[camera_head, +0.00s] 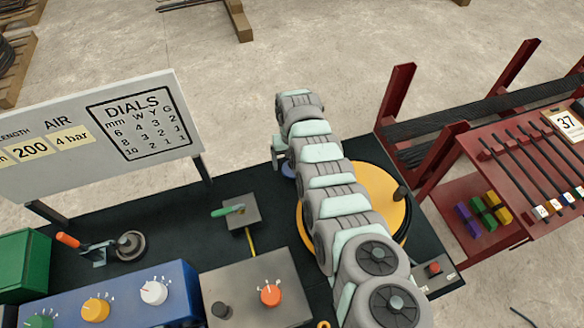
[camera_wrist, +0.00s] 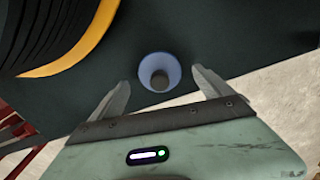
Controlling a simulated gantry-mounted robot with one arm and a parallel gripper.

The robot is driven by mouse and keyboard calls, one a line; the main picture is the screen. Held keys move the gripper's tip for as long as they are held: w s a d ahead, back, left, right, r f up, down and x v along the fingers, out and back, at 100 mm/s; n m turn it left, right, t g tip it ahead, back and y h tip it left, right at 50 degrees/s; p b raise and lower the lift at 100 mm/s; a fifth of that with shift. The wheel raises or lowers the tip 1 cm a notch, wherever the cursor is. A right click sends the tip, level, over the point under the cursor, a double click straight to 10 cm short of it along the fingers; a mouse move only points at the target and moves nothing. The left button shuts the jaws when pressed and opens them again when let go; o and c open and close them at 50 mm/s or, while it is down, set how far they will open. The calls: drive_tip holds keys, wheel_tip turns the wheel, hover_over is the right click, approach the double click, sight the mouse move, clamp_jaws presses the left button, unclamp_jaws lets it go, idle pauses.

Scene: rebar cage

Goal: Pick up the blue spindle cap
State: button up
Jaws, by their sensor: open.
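The blue spindle cap (camera_wrist: 146,66) shows in the wrist view as a round, pale blue cup shape with a dark round centre, on the dark bench top. In the head view only a small blue part of it (camera_head: 288,170) shows, beside my arm; the rest is hidden. My gripper (camera_wrist: 160,80) is open, with one finger to the left of the cap and one to the right in the wrist view. Nothing is held. I cannot tell how far the fingertips are above the bench. In the head view my gripper (camera_head: 277,155) is mostly hidden by my arm.
A yellow turntable (camera_head: 385,180) lies right of the cap, partly behind my arm. A green-handled lever (camera_head: 228,210) is to the left. A grey control box (camera_head: 255,285) stands in front, a sign board (camera_head: 80,135) behind left. A red rack (camera_head: 480,205) stands at right.

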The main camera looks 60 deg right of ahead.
drive_tip(key=shift+a+f, duration=0.1)
drive_tip(key=shift+f, duration=0.6)
drive_tip(key=shift+c, duration=0.2)
drive_tip(key=c, duration=1.6)
drive_tip(key=shift+o, duration=0.2)
drive_tip(key=shift+r, duration=0.1)
